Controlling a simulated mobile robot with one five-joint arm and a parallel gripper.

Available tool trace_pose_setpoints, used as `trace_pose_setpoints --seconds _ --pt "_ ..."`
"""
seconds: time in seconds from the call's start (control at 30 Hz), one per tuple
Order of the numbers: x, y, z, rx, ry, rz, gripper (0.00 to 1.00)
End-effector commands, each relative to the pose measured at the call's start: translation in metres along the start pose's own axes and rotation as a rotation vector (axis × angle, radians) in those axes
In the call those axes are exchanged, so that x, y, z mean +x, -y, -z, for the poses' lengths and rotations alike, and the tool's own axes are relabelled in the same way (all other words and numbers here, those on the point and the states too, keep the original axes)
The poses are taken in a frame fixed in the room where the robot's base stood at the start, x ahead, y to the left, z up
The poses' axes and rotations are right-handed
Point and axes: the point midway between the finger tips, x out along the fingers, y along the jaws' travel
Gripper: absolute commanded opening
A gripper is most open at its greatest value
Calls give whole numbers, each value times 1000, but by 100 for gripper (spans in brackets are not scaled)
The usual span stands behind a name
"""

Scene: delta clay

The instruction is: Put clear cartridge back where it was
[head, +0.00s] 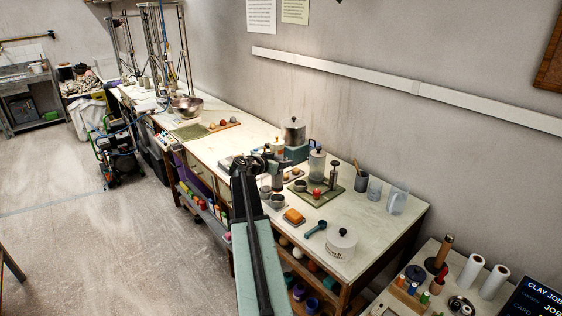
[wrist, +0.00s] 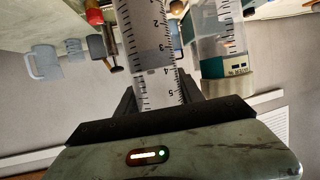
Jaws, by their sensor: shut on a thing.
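The clear cartridge (wrist: 149,45) is a transparent tube with black graduation marks and numbers. In the wrist view it stands between the two dark fingers of my gripper (wrist: 158,92), which is shut on it. Its far end runs out of the top of that view. A second clear tube (wrist: 210,40) with a teal label sits close on the right, at a beige ring (wrist: 229,84). In the head view my gripper (head: 252,164) is over the middle of the long workbench (head: 375,226); the held cartridge is too small to make out there.
Around my gripper stand a lidded metal canister (head: 293,132), a clear lidded jar (head: 317,165), and a green tray (head: 329,192) with a red-topped item. The bench's front right is bare.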

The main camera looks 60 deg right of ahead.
Motion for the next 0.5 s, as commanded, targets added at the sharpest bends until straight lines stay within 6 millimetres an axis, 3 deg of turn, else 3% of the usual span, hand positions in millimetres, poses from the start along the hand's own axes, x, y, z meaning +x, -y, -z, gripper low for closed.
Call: trace_pose_setpoints --seconds 0.27,0.5 --pt "6 0 -18 0 -3 1 0" --pt "17 0 -48 0 -3 2 0"
